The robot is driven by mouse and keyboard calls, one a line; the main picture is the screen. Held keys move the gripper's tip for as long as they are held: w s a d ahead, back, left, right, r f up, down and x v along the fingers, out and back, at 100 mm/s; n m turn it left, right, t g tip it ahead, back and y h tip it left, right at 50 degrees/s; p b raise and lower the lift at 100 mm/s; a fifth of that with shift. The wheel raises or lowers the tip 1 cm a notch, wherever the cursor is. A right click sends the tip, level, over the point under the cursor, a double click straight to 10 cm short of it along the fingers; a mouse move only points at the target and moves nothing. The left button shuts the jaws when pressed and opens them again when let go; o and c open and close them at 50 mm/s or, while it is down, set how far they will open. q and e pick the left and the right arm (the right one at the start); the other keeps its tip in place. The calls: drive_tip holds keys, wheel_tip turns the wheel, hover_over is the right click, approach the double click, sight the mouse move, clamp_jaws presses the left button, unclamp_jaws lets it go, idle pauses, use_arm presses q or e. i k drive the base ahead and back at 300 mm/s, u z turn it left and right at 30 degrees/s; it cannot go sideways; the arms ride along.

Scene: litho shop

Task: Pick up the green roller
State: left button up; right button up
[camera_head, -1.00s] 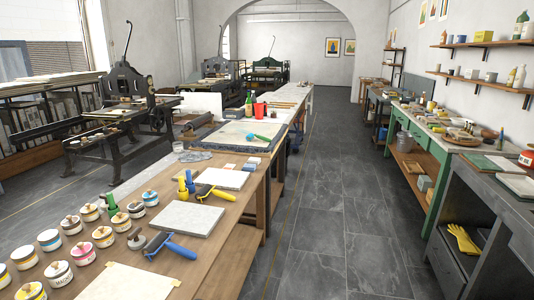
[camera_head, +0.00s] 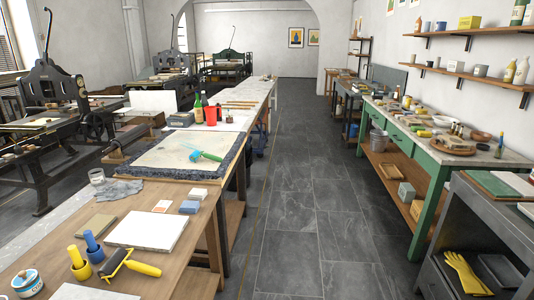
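The green roller (camera_head: 207,156) lies on the pale slab (camera_head: 165,152) in its dark frame on the long table, left of centre in the head view. It has a green handle pointing right and a light blue-green roller end at its left. Nothing touches it from above. Neither of my grippers shows in the view.
A wooden table (camera_head: 60,220) runs along the left. A green workbench (camera_head: 425,190) stands right. The grey floor (camera_head: 300,200) between is clear.

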sight(211, 157)
drive_tip(key=i, duration=3.75)
drive_tip(key=u, duration=2.75)
